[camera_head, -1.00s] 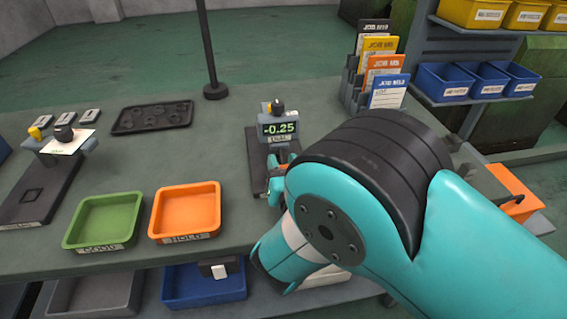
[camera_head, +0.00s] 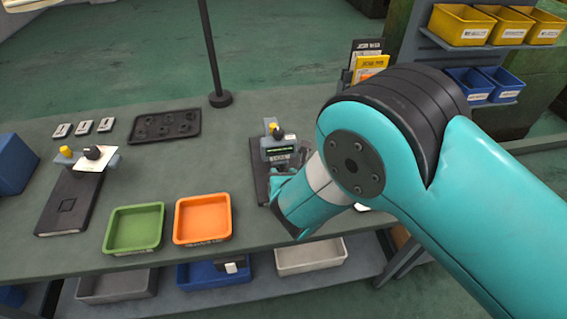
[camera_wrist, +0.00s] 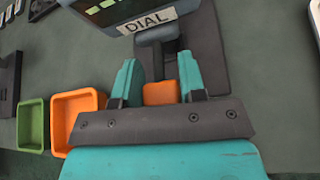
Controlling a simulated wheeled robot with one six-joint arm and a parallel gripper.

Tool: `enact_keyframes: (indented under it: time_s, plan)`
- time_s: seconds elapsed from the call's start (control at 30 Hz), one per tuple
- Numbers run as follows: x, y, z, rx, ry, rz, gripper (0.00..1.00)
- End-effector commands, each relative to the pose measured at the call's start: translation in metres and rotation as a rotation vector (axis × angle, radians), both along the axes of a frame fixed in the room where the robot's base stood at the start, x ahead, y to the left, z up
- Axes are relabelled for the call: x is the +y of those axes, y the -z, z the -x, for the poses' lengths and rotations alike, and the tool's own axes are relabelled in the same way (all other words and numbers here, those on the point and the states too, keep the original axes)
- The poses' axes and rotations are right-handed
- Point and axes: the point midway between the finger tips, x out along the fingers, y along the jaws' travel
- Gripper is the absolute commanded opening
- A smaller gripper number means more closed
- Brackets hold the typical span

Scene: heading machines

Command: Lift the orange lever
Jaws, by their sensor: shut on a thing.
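The orange lever (camera_wrist: 161,93) shows in the wrist view as an orange block below the dial gauge. My gripper (camera_wrist: 160,80) has its two teal fingers on either side of it and is shut on it. The gauge (camera_wrist: 130,12) is labelled DIAL and stands just beyond the fingers. In the head view the gauge (camera_head: 280,146) stands on a dark base plate, with a small display whose text is too small to read. My teal arm reaches in from the right there and hides the lever and most of the gripper.
A green tray (camera_head: 108,250) and an orange tray (camera_head: 204,241) sit on the bench left of the gauge. A second fixture (camera_head: 65,215) stands farther left. A dark tray (camera_head: 150,139) lies behind, near a black post (camera_head: 220,98). Card holders (camera_head: 362,65) stand behind my arm.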

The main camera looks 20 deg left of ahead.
Motion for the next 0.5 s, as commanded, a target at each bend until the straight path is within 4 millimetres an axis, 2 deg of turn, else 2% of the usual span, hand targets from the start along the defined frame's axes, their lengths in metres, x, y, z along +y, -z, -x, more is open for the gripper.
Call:
enact_keyframes:
  time_s: [0.03, 0.5]
  plan:
    - [0.0003, -0.0089, -0.0015, 0.035, 0.003, 0.017, 0.14]
    - [0.0024, -0.0122, -0.0026, 0.282, 0.0, 0.172, 0.14]
